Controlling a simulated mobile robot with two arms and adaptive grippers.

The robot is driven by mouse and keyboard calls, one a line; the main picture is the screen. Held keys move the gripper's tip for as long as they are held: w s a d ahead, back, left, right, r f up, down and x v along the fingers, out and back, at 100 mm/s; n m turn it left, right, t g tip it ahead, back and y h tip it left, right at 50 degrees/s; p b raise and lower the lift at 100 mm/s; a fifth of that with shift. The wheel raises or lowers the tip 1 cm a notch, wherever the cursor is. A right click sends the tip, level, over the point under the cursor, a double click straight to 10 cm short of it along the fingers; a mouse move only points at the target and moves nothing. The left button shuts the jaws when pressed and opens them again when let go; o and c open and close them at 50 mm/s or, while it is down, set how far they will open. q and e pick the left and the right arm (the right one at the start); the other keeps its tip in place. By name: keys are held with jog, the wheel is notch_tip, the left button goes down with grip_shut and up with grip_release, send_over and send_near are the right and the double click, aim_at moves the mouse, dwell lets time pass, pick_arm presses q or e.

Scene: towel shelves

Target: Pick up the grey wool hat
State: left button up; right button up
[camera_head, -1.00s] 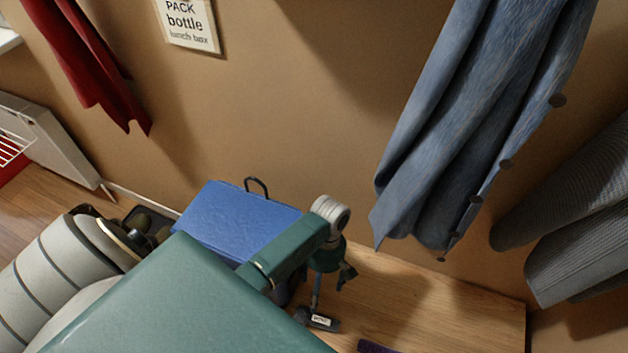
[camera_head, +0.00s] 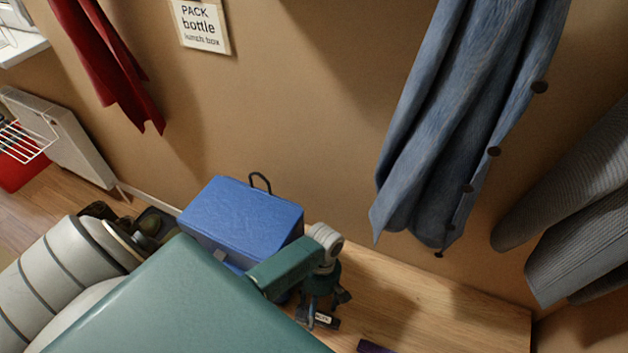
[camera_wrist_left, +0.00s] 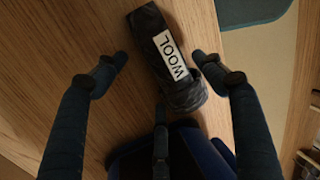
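The grey wool hat (camera_wrist_left: 183,90) is a dark grey, rolled bundle with a white "WOOL" label, lying on the wooden surface. In the head view the hat (camera_head: 331,323) is small and partly hidden behind my left gripper (camera_head: 322,300). My left gripper is close above it, pointing down. In the left wrist view the gripper's (camera_wrist_left: 158,70) fingers are spread wide, with the hat between them, nearer the right finger. I cannot tell whether any finger touches it. My right gripper is not in view.
A blue lunch box (camera_head: 240,215) stands just left of my gripper. A purple item (camera_head: 375,347) lies at the bottom edge. A blue denim garment (camera_head: 450,130) and a grey knit garment (camera_head: 580,220) hang on the right. The wood (camera_head: 430,305) right of the hat is clear.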

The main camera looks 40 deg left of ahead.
pick_arm(q)
jog(key=c, duration=0.7)
jog(key=shift+d, duration=0.1)
jog(key=shift+c, duration=0.3)
jog(key=shift+w, duration=0.1)
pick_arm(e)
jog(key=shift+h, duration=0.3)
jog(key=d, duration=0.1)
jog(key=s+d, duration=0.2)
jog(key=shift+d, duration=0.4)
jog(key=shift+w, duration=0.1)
